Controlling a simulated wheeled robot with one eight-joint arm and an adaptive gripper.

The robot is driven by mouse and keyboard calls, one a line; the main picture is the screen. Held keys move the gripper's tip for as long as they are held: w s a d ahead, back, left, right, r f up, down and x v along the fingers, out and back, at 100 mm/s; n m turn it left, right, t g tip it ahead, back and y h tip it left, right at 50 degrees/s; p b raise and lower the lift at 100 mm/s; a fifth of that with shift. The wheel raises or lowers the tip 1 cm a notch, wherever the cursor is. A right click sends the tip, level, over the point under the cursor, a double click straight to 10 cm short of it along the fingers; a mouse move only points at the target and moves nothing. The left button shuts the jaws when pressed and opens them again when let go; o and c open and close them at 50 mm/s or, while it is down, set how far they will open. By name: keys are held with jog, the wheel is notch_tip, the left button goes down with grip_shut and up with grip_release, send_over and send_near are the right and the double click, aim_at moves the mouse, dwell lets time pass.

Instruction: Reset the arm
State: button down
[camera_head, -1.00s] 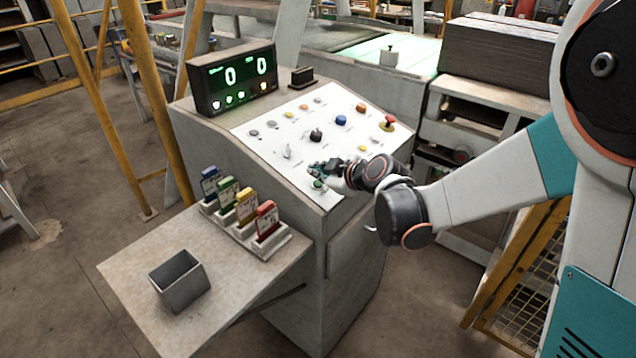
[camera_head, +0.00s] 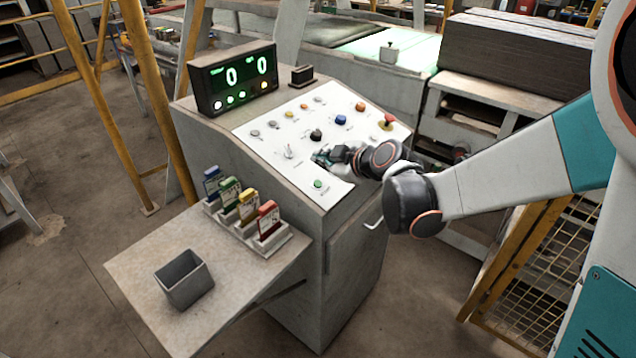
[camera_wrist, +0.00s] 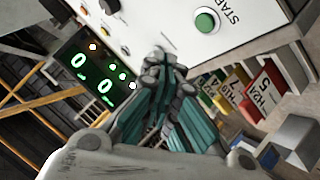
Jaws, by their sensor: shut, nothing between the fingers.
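My gripper (camera_head: 322,158) is over the white control panel (camera_head: 270,136) of the grey console, coming in from the right. In the wrist view my gripper (camera_wrist: 160,58) has its teal and grey fingers closed together with nothing between them. It looks apart from the panel, though the exact gap is hard to tell. The green button (camera_head: 319,184) sits in front of the gripper near the panel's lower edge. It also shows in the wrist view, labelled START (camera_wrist: 205,20).
A display (camera_head: 232,78) reads 0 and 0. Coloured cards (camera_head: 248,204) stand in a holder on the side shelf (camera_head: 150,262), by an empty grey bin (camera_head: 184,280). A red mushroom button (camera_head: 389,121) and several knobs are on the panel. A yellow fence (camera_head: 525,270) stands at right.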

dwell(0.3)
jog(key=s+d+f+m+g+h+b, duration=0.1)
jog(key=s+d+m, duration=0.4)
jog(key=s, duration=0.5)
jog(key=s+d+f+m+h+b, duration=0.1)
jog(key=s+d+m+h+b, duration=0.2)
jog(key=s+d, duration=0.5)
jog(key=s+d+f+m+g+h+b, duration=0.1)
jog(key=s+d+m+h+b, duration=0.2)
jog(key=s, duration=0.9)
jog(key=d+m, duration=0.3)
jog(key=m, duration=0.1)
jog(key=shift+d+g, duration=0.3)
